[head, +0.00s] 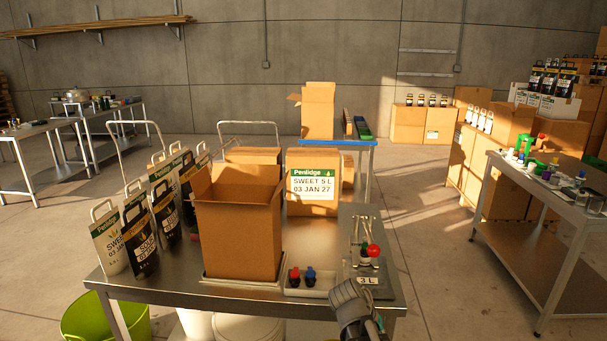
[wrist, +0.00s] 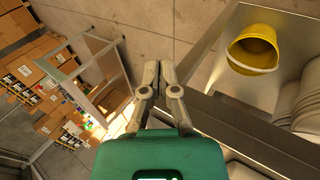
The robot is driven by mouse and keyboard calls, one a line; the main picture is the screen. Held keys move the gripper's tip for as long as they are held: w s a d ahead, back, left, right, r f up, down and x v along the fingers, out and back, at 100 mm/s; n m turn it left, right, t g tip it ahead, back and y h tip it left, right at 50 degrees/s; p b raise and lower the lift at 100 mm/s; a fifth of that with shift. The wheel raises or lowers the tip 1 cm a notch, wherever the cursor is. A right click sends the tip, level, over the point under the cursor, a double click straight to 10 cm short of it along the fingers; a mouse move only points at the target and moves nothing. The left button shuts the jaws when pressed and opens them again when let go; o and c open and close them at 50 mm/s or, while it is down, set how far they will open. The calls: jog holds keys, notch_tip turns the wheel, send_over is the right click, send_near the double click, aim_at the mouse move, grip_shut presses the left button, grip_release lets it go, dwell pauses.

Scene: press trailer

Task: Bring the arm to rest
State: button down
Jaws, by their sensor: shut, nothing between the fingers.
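My gripper (wrist: 159,66) shows in the wrist view with its two grey fingers close together, shut and empty. Its teal body fills the bottom of that view. The fingers point out over bare concrete floor, beside a steel table's edge, and touch nothing that I can see. In the head view a grey part of my arm (head: 350,304) stands at the front right corner of the steel table (head: 160,287). The fingertips cannot be made out there.
An open carton (head: 238,232), several pouches (head: 110,241) and a tray with red and blue caps (head: 307,284) are on the table. A tap fixture (head: 367,250) stands near my arm. A yellow bucket (wrist: 254,48) is beneath. Floor lies clear toward the right-hand table (head: 545,205).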

jog(key=shift+s+a+f+n+y+p, duration=0.15)
jog(key=shift+s+a+y+p, duration=0.4)
jog(key=shift+y, duration=0.6)
jog(key=shift+s+a+r+n+y+p, duration=0.1)
jog(key=shift+s+a+n+y+p, duration=0.15)
jog(key=shift+s+a+y, duration=0.7)
jog(key=shift+s+a+f+n+y+p, duration=0.1)
jog(key=shift+s+a+y+p, duration=0.3)
jog(key=shift+y, duration=0.9)
jog(key=shift+s+d, duration=0.1)
jog(key=w+d+r+n+p, duration=0.2)
jog(key=w+r+p, duration=1)
jog(key=r+p, duration=0.2)
jog(key=w+d+r+n+p, duration=0.2)
jog(key=w+r+n+p, duration=0.1)
jog(key=w+r+p, duration=0.9)
notch_tip(320, 180, up, 2)
jog(key=shift+w+r+p, duration=0.15)
jog(key=shift+w+p, duration=0.2)
jog(key=shift+p, duration=0.85)
jog(key=shift+f+b, duration=0.35)
jog(key=shift+b, duration=0.05)
